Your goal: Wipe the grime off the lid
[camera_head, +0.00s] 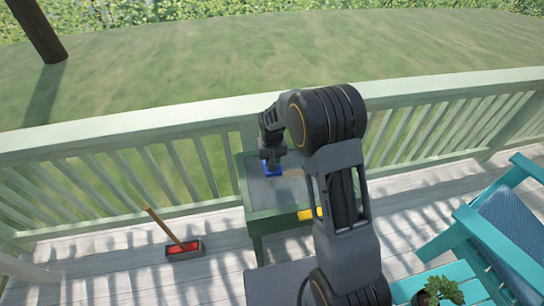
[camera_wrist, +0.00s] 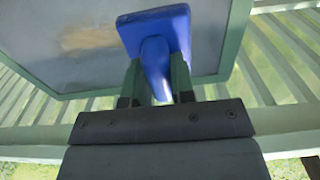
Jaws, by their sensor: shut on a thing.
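My gripper (camera_wrist: 155,85) is shut on the handle of a blue scrubbing tool (camera_wrist: 156,30) with a flat square head. The tool also shows in the head view (camera_head: 272,168), at the upper part of the grey lid with a green frame (camera_head: 247,196). In the wrist view the grey lid surface (camera_wrist: 65,70) fills the area behind the tool. A brownish grime patch (camera_wrist: 88,36) lies on it to the left of the tool's head. Whether the head touches the lid I cannot tell. In the head view my arm hides the lid's right part.
A yellow object (camera_head: 306,214) is at the lid's front edge. A pale green railing (camera_head: 150,140) runs close behind. A teal chair (camera_head: 485,230) and a potted plant (camera_head: 440,288) are at right.

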